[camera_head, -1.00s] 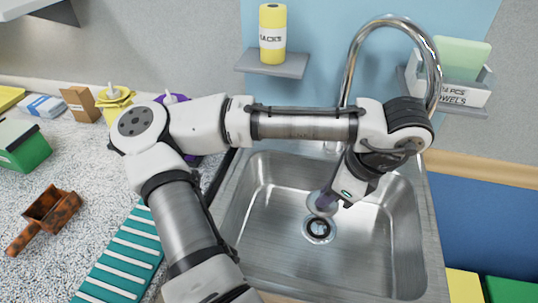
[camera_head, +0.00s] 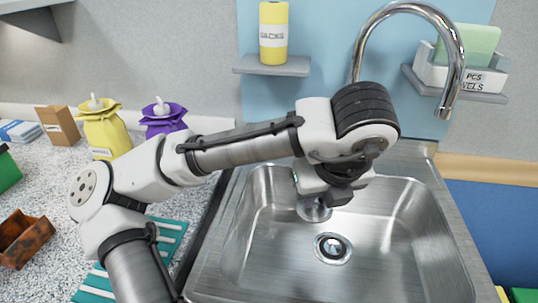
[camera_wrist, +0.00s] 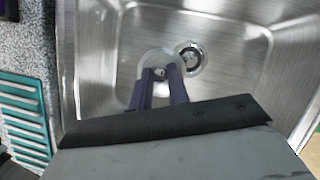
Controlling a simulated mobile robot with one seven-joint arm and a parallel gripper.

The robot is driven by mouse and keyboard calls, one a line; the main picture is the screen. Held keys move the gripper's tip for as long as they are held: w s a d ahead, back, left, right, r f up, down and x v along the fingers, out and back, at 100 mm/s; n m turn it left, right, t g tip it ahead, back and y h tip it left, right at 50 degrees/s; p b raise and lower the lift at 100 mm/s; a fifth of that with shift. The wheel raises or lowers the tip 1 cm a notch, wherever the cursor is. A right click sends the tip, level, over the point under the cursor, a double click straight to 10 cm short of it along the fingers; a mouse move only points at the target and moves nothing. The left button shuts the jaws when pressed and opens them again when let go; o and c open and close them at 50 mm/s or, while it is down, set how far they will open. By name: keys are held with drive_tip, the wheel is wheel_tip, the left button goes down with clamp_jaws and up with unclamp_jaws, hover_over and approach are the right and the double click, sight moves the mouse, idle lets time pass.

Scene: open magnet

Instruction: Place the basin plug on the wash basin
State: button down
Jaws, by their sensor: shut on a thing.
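The basin plug (camera_wrist: 151,60) is a pale round disc with a small knob. My gripper (camera_wrist: 162,73) has two purple fingers shut on the knob, with the disc beyond the fingertips. In the head view the plug (camera_head: 316,212) shows below my wrist, which hides most of the fingers. The steel wash basin (camera_head: 400,255) lies under it. The basin's round drain (camera_head: 333,248) is dark in the middle; it shows right of the plug in the wrist view (camera_wrist: 191,60). The plug appears held above the basin floor, apart from the drain in the picture.
A curved chrome tap (camera_head: 455,70) rises behind the basin. Shelves hold a yellow canister (camera_head: 273,27) and a towel box (camera_head: 460,77). Yellow (camera_head: 103,130) and purple (camera_head: 163,118) bottles and a teal ribbed mat (camera_head: 165,245) are on the left counter.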

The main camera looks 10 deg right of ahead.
drive_tip(key=w+p, duration=0.2)
drive_tip(key=w, duration=1.5)
drive_tip(key=shift+w, duration=0.15)
drive_tip(key=shift+f, duration=0.75)
drive_tip(key=shift+f, duration=0.15)
drive_tip(key=c, duration=1.3)
unclamp_jaws()
drive_tip(key=shift+f, duration=0.1)
drive_tip(key=shift+c, duration=0.2)
